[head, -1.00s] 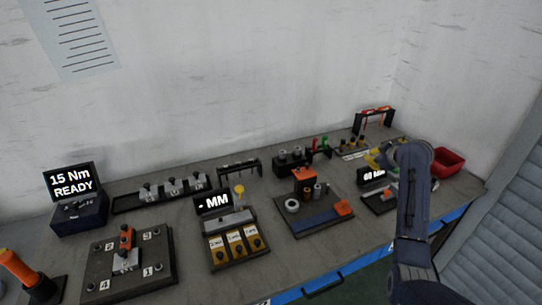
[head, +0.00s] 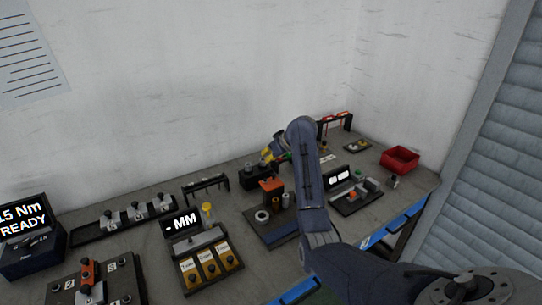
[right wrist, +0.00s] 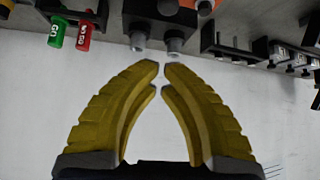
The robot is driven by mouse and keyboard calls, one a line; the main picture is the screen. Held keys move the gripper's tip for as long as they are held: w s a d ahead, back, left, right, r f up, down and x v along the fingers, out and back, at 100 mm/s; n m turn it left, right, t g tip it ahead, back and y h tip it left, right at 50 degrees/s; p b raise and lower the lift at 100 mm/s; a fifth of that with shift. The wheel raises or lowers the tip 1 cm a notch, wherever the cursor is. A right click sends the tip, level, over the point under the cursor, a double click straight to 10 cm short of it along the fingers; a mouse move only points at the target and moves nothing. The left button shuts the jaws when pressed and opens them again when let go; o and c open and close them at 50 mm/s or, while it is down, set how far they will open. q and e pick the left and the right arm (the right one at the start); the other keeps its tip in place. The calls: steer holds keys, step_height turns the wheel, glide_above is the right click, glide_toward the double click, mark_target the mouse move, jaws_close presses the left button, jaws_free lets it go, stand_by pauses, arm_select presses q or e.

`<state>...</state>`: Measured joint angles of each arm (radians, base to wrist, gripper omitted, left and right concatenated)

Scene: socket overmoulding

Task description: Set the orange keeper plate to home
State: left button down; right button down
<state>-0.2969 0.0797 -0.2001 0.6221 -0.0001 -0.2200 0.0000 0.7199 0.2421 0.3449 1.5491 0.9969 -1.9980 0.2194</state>
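An orange block (head: 271,185) stands on the dark fixture with a blue strip (head: 278,234) in the middle of the bench. Another orange-red piece (head: 352,195) lies on a small fixture beside a lit display. I cannot tell for sure which orange part is the keeper plate. My right gripper (head: 267,156) has yellow fingers and is over the back of the bench, behind the orange block. In the right wrist view its fingertips (right wrist: 160,66) nearly meet with nothing between them. My right forearm hides the right part of the blue-strip fixture. My left gripper is out of view.
A gauge reading "- MM" (head: 184,222) and a torque unit reading "READY" (head: 24,217) stand to the left. A red bin (head: 400,159) is at the right end. Green and red tools (right wrist: 85,32) and dark holders show near the fingers in the wrist view.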

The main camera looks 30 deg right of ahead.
mark_target(271, 181)
steer(key=shift+f, duration=2.5)
